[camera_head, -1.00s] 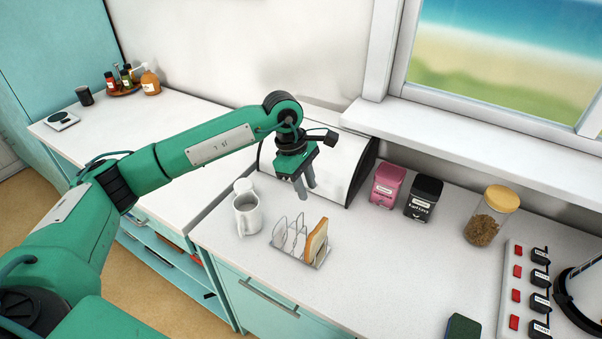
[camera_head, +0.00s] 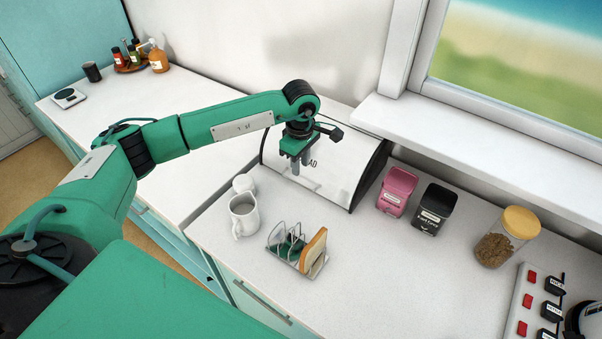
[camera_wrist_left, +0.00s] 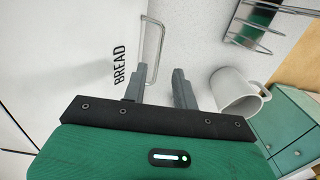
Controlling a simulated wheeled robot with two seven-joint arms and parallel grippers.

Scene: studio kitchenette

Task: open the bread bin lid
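The bread bin (camera_head: 342,183) is a white box with black ends at the back of the counter, and its lid looks shut. In the left wrist view, the white lid (camera_wrist_left: 65,45) carries the word BREAD and a thin metal loop handle (camera_wrist_left: 161,42). My left gripper (camera_head: 301,168) is in front of the lid and hides part of it. In the left wrist view, the left gripper (camera_wrist_left: 160,80) has its two fingers apart with nothing clearly between them. The handle's near end is close to one fingertip; I cannot tell if they touch. My right gripper is not in view.
A white mug (camera_head: 243,216) and a toast rack (camera_head: 313,264) with bread stand in front of the bin. Pink (camera_head: 396,192) and black (camera_head: 432,209) canisters stand to its right, then a jar (camera_head: 506,237).

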